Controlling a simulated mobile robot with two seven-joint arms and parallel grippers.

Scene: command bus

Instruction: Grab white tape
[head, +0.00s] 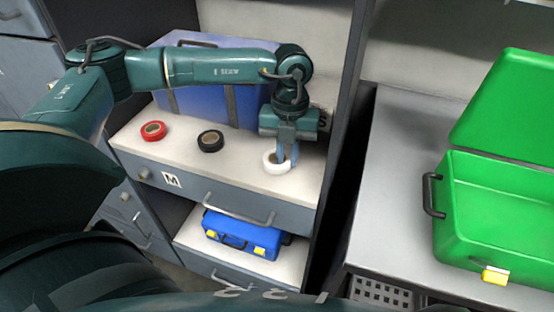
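The white tape (269,166) is a roll lying flat on the pale shelf top, at its right side. My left gripper (287,158) points down over the roll from above, with its bluish fingertips at the tape. The fingers cover part of the roll's far right side. They seem to reach the ring, but I cannot tell whether they are closed on its wall or only around it. My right gripper is not in view.
A black tape roll (210,146) and a red tape roll (153,125) lie to the left on the same shelf top (235,178). A large blue case (200,103) stands behind them. A dark upright panel (345,110) is close on the right. An open green case (480,215) sits on the grey counter.

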